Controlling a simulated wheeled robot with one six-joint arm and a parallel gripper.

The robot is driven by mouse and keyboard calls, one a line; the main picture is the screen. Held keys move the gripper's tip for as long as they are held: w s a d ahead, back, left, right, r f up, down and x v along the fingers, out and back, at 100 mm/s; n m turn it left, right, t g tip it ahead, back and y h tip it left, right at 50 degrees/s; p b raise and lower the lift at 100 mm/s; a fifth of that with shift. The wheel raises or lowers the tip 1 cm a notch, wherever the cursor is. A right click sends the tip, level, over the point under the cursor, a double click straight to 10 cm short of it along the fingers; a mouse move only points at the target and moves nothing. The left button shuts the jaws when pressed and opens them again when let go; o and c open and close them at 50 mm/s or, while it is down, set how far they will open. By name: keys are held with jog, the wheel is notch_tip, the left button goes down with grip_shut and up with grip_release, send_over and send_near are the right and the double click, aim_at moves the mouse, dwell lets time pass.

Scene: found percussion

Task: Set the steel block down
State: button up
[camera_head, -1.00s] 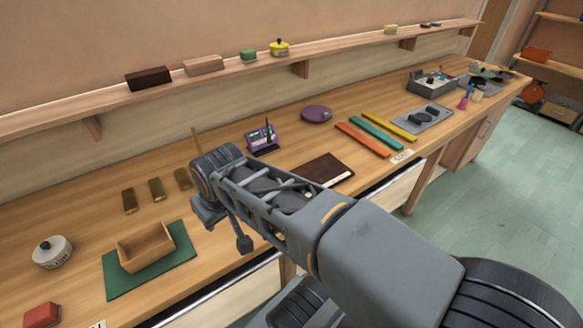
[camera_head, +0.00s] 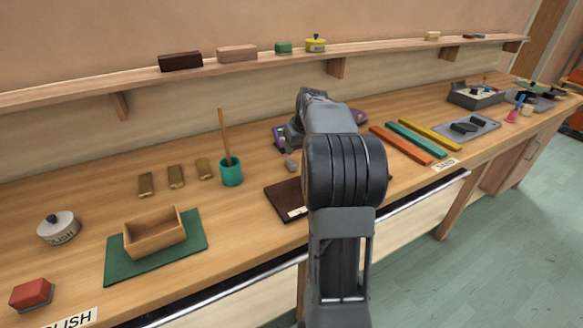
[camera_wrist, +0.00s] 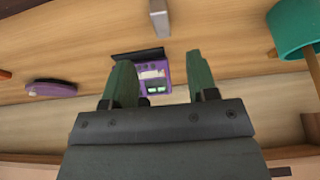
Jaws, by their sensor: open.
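A small grey block, which looks like the steel block (camera_wrist: 159,20), rests on the wooden bench at the top of the wrist view. In the head view the block (camera_head: 291,165) shows just left of my arm, beside the dark brown board. My gripper (camera_wrist: 162,80) is open, with two green fingers apart and nothing held between them. The block is outside the fingers, apart from them. Between the fingertips, farther off, a purple device (camera_wrist: 152,74) shows. In the head view my arm hides most of the gripper.
A teal cup with a stick (camera_head: 231,172) stands left of the block. A dark brown board (camera_head: 284,200) lies in front of it. Brass pieces (camera_head: 176,177) and a wooden box on a green mat (camera_head: 190,252) are farther left. Coloured bars (camera_head: 408,140) lie right.

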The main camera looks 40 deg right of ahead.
aim_at(291, 162)
jog(key=shift+x, duration=4.55)
jog(key=shift+s+a, duration=0.1)
jog(key=shift+c, duration=0.3)
grip_shut()
